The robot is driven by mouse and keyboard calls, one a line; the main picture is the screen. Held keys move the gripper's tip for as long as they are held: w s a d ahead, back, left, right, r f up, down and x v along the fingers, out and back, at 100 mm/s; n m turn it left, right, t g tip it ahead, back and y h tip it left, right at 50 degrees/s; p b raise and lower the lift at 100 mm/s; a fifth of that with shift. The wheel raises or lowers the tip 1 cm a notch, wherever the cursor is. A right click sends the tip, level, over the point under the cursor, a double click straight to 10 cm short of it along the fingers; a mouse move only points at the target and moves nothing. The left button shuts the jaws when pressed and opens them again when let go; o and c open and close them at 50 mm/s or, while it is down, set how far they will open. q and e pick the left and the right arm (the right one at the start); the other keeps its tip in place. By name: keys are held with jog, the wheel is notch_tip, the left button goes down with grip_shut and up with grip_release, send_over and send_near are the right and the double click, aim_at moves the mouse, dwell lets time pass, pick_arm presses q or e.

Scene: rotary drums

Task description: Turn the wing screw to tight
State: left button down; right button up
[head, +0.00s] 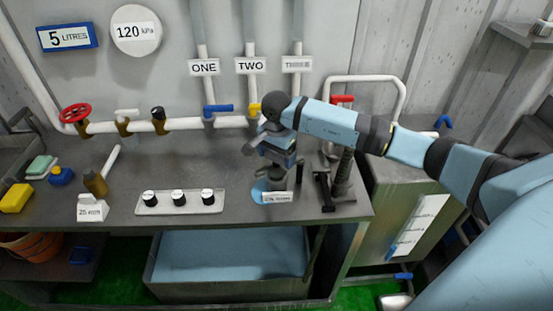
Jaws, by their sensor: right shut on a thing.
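My right gripper (275,170) reaches down over the bench at a small labelled stand (282,197) with a light-blue part (260,190) on its left. The gripper is shut at the top of this stand. The wing screw is mostly or wholly hidden by the gripper's hand, so its wings and angle cannot be made out. The label's writing is too small to read. My left gripper is not in view.
A dark metal fixture (342,175) stands close right of the gripper. A plate with three black knobs (179,200) lies to the left. Pipes with valves (158,122) run along the wall behind. A lever stand (92,208) is further left.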

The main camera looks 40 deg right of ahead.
jog(key=m+b, duration=0.2)
jog(key=m, duration=0.1)
jog(key=shift+f+m, duration=0.1)
jog(key=shift+m, duration=0.3)
jog(key=m+b, duration=0.2)
jog(key=m, duration=0.2)
jog(key=shift+m, duration=0.7)
jog(key=o, duration=0.7)
jog(key=shift+o, duration=0.2)
jog(key=shift+r, duration=0.2)
notch_tip(320, 180, up, 14)
jog(key=b, duration=0.2)
jog(key=shift+f, duration=0.15)
